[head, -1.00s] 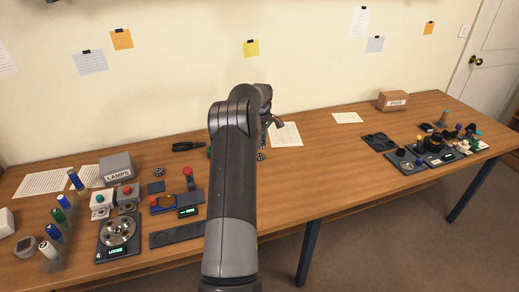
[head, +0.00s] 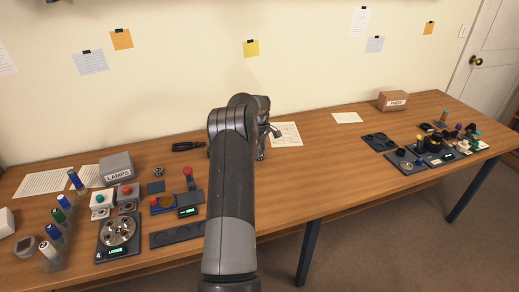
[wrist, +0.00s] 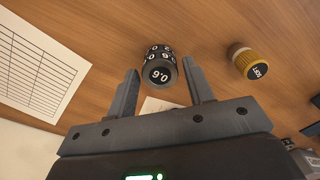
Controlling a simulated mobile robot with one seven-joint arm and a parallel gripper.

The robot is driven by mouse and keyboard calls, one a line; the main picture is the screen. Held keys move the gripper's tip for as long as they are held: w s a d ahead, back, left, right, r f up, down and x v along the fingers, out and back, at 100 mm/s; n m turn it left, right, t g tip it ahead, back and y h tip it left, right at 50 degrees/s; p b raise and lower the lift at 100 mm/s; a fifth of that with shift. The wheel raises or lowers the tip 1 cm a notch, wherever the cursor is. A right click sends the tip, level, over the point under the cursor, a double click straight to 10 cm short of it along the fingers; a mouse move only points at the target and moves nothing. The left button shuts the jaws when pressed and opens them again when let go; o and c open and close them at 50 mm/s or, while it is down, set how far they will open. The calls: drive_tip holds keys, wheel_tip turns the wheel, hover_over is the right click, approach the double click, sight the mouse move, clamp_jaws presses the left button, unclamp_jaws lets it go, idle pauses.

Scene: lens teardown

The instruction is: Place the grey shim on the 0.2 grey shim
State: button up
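My gripper (wrist: 161,82) is open, its two dark fingers apart with wood table between and beyond them. Between the fingertips is a dark round piece or stack (wrist: 160,66) with white numbers around its side and a number on its face that looks like 0.6 or 9.0. Gaps show on both sides of it. I cannot tell whether it is one of the grey shims; no piece marked 0.2 is readable. In the head view my gripper (head: 262,152) is low over the table, mostly hidden behind my arm.
A yellow-banded round piece (wrist: 245,62) with a dark marked face stands to the right. A printed grid sheet (wrist: 38,62) lies left. In the head view, a lamps box (head: 117,168), a round dial fixture (head: 118,232) and a dark tray (head: 378,142) are on the table. The table's middle right is clear.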

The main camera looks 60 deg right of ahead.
drive_tip(key=shift+o, duration=0.8)
wheel_tip(320, 180, up, 12)
drive_tip(key=shift+r, duration=0.15)
